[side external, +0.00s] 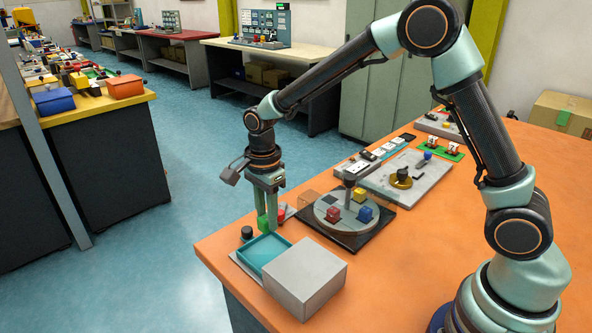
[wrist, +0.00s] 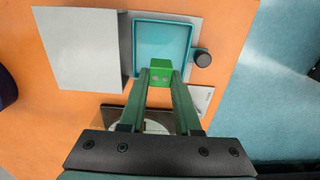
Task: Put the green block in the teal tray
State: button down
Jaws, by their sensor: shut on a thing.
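The green block (side external: 262,224) is between the fingertips of my gripper (side external: 268,222), which is shut on it. It also shows in the wrist view (wrist: 160,75), gripped at the tips of both fingers. The teal tray (side external: 262,252) is open at the top, and its floor looks empty in the wrist view (wrist: 163,42). In the wrist view the block overlaps the tray's near rim; in the side view it appears above the tray's far edge. The exact height of the block over the tray is hard to tell.
A grey box (side external: 306,276) stands right beside the tray. A dark knob (side external: 247,233) is at the tray's other side. Behind is a round turntable (side external: 328,222) with a red block (side external: 333,214), a blue block (side external: 365,213) and a yellow block (side external: 359,194). The orange table's edge is close.

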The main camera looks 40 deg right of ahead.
aim_at(269, 253)
jog(key=shift+f, duration=3.7)
jog(key=shift+f, duration=0.1)
jog(key=c, duration=0.6)
grip_release()
